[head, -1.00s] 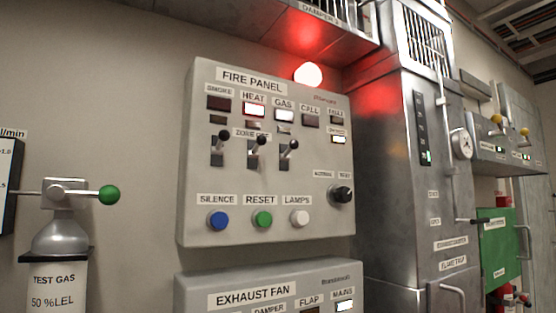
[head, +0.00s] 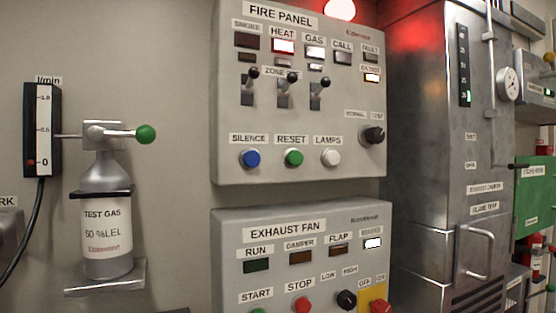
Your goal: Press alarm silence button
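The fire panel (head: 228,118) is a grey box on the wall in the upper middle of the head view. Its blue silence button (head: 250,158) sits at the lower left under a SILENCE label. A green reset button (head: 293,158) and a white lamps button (head: 331,157) stand to its right. The HEAT lamp (head: 283,46) is lit with a red edge, and the GAS lamp (head: 315,52) is lit white. A red alarm beacon (head: 340,9) glows above the panel. Neither gripper is in view, and nothing covers the silence button.
The exhaust fan panel (head: 222,262) is mounted just below. A test gas bottle (head: 106,240) with a green-knobbed valve (head: 146,134) stands out at left beside a flow meter (head: 42,130). A metal cabinet (head: 425,120) with a handle stands at right. The space before the fire panel looks clear.

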